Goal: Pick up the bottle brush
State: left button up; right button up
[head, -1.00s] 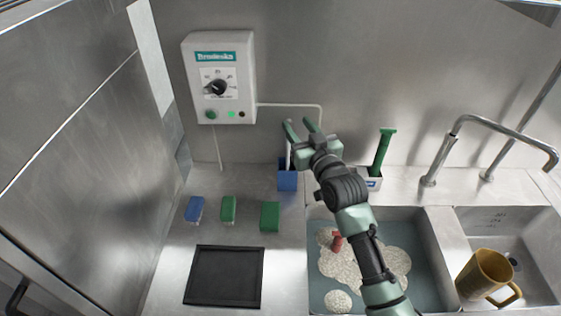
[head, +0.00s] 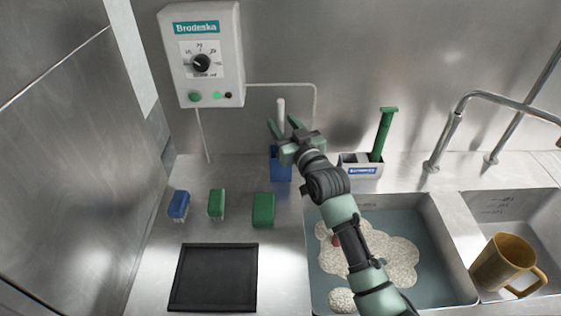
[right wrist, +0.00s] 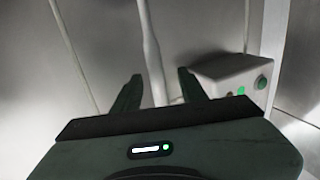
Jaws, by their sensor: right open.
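A white handle (head: 281,108) stands upright from a blue holder (head: 281,169) at the back of the counter; I take it for the bottle brush, with its lower end hidden. My right gripper (head: 282,124) is open, with its fingers on either side of the handle in the head view. In the right wrist view, the white handle (right wrist: 150,48) runs up between the open fingertips (right wrist: 159,78), apart from both. How far it is in depth I cannot tell. My left gripper is in neither view.
A green-handled tool (head: 384,134) stands in a white caddy (head: 361,168) to the right. A control box (head: 203,55) hangs on the wall at left. Sponges, a black tray (head: 214,277), a foamy sink (head: 440,250) and a tan mug (head: 506,262) lie in front.

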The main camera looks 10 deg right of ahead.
jog(key=w, duration=0.1)
jog(key=w+p, duration=0.1)
jog(key=w, duration=0.2)
jog(key=shift+w+a+r, duration=0.15)
jog(key=shift+a, duration=0.1)
jog(key=shift+w+a+p, duration=0.1)
jog(key=shift+w+p, duration=0.2)
jog(key=shift+w, duration=0.35)
grip_shut()
